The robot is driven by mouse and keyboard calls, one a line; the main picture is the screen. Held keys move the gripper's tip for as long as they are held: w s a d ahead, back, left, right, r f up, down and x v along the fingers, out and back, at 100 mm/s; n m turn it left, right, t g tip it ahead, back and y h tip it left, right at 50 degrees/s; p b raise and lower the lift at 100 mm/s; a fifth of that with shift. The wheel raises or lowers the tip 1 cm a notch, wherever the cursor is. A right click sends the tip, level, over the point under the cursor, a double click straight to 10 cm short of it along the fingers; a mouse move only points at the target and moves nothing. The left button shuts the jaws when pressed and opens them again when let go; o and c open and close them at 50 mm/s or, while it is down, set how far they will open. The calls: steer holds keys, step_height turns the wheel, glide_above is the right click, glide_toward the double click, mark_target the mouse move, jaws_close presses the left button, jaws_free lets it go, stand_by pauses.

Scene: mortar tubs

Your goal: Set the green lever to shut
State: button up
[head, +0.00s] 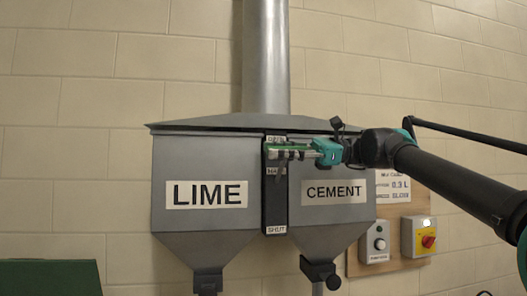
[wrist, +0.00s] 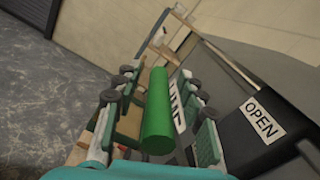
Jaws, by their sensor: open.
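The green lever (wrist: 157,112) is a thick green bar. In the wrist view it lies between the two fingers of my gripper (wrist: 155,105). The jaws are open, with gaps on both sides of the bar. In the head view my gripper (head: 285,151) is at the upper part of the black lever plate (head: 276,205), between its top label and its middle label. A thin green strip shows there between the fingers. The SHUT label (head: 276,230) is at the plate's bottom. The OPEN label (wrist: 262,120) shows clearly in the wrist view. The lever's pivot is hidden.
The LIME hopper (head: 204,215) stands left of the plate and the CEMENT hopper (head: 330,215) right. A steel duct (head: 265,60) rises above. A wooden board (head: 409,257) holds a knob box (head: 374,240) and a red switch box (head: 418,237). A green container (head: 50,278) is at lower left.

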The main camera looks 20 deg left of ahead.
steer(key=shift+c, duration=0.2)
jaws_close()
steer(key=shift+a+f, duration=0.1)
